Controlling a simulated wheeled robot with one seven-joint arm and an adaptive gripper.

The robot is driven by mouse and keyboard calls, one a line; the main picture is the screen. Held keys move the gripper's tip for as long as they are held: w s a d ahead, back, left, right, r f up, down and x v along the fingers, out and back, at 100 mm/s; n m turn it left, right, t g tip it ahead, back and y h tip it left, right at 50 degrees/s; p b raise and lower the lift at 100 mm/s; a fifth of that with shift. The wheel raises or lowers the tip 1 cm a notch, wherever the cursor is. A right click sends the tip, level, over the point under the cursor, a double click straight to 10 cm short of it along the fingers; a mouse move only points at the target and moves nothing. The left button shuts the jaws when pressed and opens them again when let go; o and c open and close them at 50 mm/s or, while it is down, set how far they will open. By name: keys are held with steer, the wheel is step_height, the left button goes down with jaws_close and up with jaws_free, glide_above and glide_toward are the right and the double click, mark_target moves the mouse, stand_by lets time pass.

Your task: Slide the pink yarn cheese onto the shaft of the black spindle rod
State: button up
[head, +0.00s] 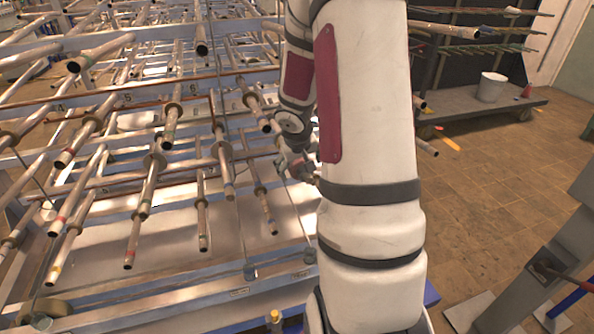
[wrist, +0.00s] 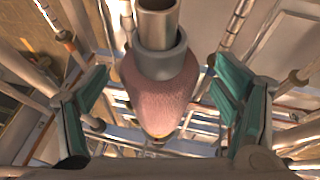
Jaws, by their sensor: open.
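The pink yarn cheese (wrist: 163,95) is in the middle of the wrist view, rounded and tapering downward. A hollow grey tube (wrist: 158,28) with a wide grey collar (wrist: 160,62) overlaps its upper end. I cannot tell whether the cheese is around this tube or only behind it. My gripper (wrist: 158,92) is open, with green-padded fingers apart on either side of the cheese. Gaps show between the pads and the cheese. In the head view my gripper (head: 298,166) is partly hidden by my arm, and no pink shows. I cannot single out the black spindle rod.
A metal frame (head: 130,182) carries many grey rods with collars and coloured tips, crowded around my gripper. A rod (head: 264,198) slants just left of it. A low trolley (head: 470,110) with a white bucket (head: 491,87) stands behind right. Tiled floor (head: 480,190) is open at right.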

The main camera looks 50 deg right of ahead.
steer(key=shift+b+x, duration=0.3)
steer(key=shift+x, duration=0.95)
steer(key=shift+c, duration=0.3)
steer(key=shift+r, duration=0.1)
steer(key=c, duration=1.5)
steer(key=shift+w+d+p, duration=0.55)
steer(key=shift+w+d, duration=0.1)
steer(key=shift+w, duration=0.35)
steer(key=o, duration=1.5)
steer(key=v, duration=1.1)
steer(key=shift+s+a+r, duration=0.15)
steer(key=shift+a+r, duration=0.1)
steer(key=shift+r, duration=0.05)
